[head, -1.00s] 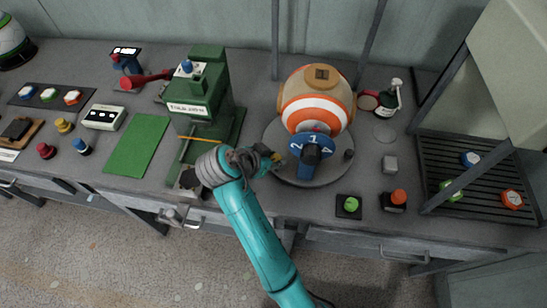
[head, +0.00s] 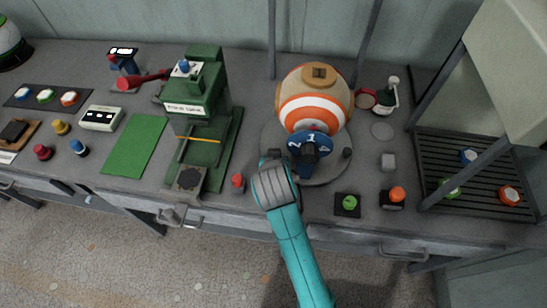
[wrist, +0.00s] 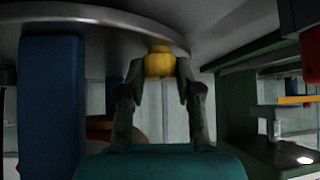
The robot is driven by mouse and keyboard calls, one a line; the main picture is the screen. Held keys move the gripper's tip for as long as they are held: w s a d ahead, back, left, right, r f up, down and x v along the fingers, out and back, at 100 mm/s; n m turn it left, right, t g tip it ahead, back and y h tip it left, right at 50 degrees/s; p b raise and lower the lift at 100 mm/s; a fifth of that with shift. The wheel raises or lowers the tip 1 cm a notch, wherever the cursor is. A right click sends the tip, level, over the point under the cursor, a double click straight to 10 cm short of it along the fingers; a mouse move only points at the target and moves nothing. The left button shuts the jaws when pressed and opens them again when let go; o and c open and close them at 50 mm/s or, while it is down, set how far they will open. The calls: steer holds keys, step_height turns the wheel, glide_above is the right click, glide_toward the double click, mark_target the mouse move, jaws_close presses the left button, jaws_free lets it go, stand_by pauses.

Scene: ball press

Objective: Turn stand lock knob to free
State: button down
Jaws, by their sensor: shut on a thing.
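The stand is a round grey turntable (head: 330,180) carrying an orange-and-white striped ball (head: 314,98). A blue numbered piece (head: 310,143) stands in front of the ball. My gripper (wrist: 159,76) is shut on a small yellow knob (wrist: 159,60) at the edge of the stand, one finger on each side. The stand's grey rim (wrist: 90,14) fills the top of the wrist view. In the head view my gripper (head: 272,157) is at the stand's left front edge, and my wrist hides the yellow knob. The knob's setting cannot be read.
A green press (head: 205,95) stands left of the stand, with a red knob (head: 238,182) between them near the bench front. A green button (head: 349,202) and an orange button (head: 397,194) sit right front. A blue upright part (wrist: 50,100) is close left in the wrist view.

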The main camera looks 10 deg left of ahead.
steer(key=shift+n+y, duration=0.4)
steer(key=c, duration=0.8)
jaws_free()
steer(key=shift+o, duration=0.2)
steer(key=shift+s, duration=0.1)
steer(key=v, duration=1.1)
steer(key=shift+s+r, duration=0.25)
steer(key=shift+r, duration=0.1)
